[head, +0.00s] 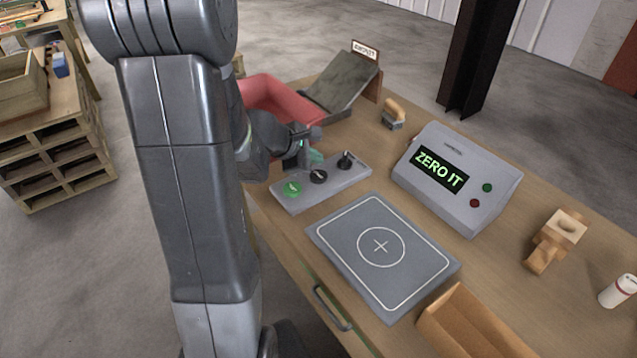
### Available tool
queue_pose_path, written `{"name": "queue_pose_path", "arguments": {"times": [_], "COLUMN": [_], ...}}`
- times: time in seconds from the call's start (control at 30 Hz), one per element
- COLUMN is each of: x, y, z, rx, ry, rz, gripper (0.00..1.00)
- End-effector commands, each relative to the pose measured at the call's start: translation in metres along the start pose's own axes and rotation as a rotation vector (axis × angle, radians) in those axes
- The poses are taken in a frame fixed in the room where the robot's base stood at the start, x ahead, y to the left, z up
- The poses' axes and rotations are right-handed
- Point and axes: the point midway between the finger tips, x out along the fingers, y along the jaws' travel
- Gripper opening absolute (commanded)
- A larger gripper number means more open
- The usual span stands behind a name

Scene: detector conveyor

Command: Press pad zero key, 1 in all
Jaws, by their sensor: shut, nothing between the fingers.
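A grey console (458,180) on the bench has a lit display (441,172) reading "ZERO IT", with a green button (487,188) and a red button (475,203) on its right side. A dark grey pad (345,270) with a white circle and cross lies in front of it, bare. A grey control strip (330,188) left of the pad carries a green round key (291,188), a black knob (318,177) and a black lever (346,160). No label marks the pad zero key legibly. My gripper (303,152) is shut, near the strip's rear edge; its tips are partly unclear.
A red bin (272,97) and a ramp (342,82) stand at the back left. A wooden-handled tool (393,113), wooden block (553,238), white canister (618,291) and wooden tray (470,325) sit around the bench. My arm hides the bench's left side.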

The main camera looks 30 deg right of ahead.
Motion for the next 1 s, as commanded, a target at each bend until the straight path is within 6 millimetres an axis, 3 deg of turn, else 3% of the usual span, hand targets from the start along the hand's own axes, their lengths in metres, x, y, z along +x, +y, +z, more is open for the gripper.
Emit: {"name": "queue_pose_path", "arguments": {"times": [0.23, 1.0], "x": [0.0163, 0.0161], "y": [-0.0114, -0.0113], "z": [-0.0119, -0.0117], "rx": [0.000, 0.001], "ry": [0.000, 0.000], "rz": [0.002, 0.002], "gripper": [0.00, 0.00]}}
